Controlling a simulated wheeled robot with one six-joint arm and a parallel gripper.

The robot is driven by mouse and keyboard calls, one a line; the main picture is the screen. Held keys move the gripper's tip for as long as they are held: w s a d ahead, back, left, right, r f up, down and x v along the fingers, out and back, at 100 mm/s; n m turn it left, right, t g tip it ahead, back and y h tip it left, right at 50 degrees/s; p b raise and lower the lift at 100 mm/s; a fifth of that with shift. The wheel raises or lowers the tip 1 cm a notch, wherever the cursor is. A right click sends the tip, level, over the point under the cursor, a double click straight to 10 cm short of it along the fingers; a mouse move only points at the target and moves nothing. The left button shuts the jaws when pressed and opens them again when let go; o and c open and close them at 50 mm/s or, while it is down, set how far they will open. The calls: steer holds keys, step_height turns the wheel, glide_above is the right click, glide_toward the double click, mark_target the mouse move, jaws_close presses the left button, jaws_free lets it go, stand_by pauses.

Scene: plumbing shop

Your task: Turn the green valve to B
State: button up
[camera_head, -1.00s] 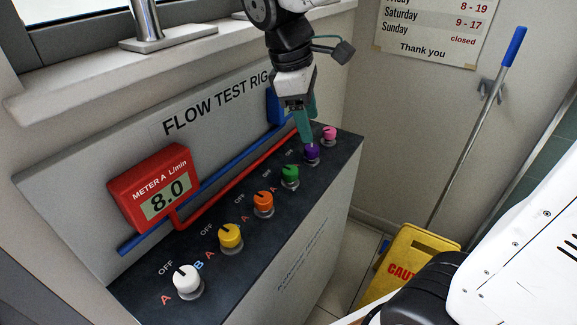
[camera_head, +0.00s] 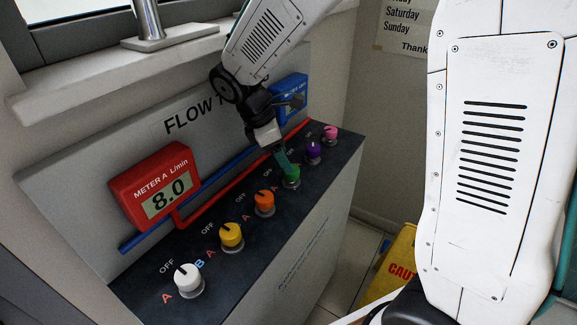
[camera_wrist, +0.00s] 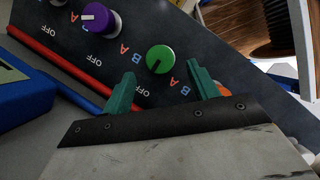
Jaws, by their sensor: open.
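The green valve (camera_head: 291,176) is the knob between the orange and purple ones on the dark panel; my fingers partly cover it in the head view. In the wrist view the green valve (camera_wrist: 160,59) shows whole, its dark pointer towards the OFF label (camera_wrist: 143,91). Its A label (camera_wrist: 172,82) is at lower right and its B label (camera_wrist: 138,57) at left. My gripper (camera_wrist: 160,80) is open, one teal finger on each side of the knob's near edge. My gripper (camera_head: 285,163) reaches down to the knob in the head view; I cannot tell whether it touches.
The purple knob (camera_head: 313,153) and orange knob (camera_head: 264,203) stand close on either side. Yellow (camera_head: 231,236), white (camera_head: 188,280) and pink (camera_head: 330,134) knobs share the panel. A red meter (camera_head: 155,187) reads 8.0; a blue meter (camera_head: 290,97) is partly hidden. Red and blue pipes run behind.

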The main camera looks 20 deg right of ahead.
steer(key=shift+x, duration=2.25)
steer(key=c, duration=1)
steer(key=shift+m, duration=0.4)
steer(key=m+g, duration=0.1)
steer(key=m, duration=0.1)
steer(key=m+g+y, duration=0.1)
steer(key=m, duration=0.2)
steer(key=shift+w+d+m, duration=0.1)
steer(key=shift+w+m, duration=0.1)
steer(key=shift+m, duration=0.1)
steer(key=m+y, duration=0.1)
steer(key=m, duration=0.1)
steer(key=m+g, duration=0.1)
steer(key=m, duration=0.2)
steer(key=shift+w+d+y, duration=0.1)
steer(key=shift+y, duration=0.3)
steer(key=shift+m, duration=0.4)
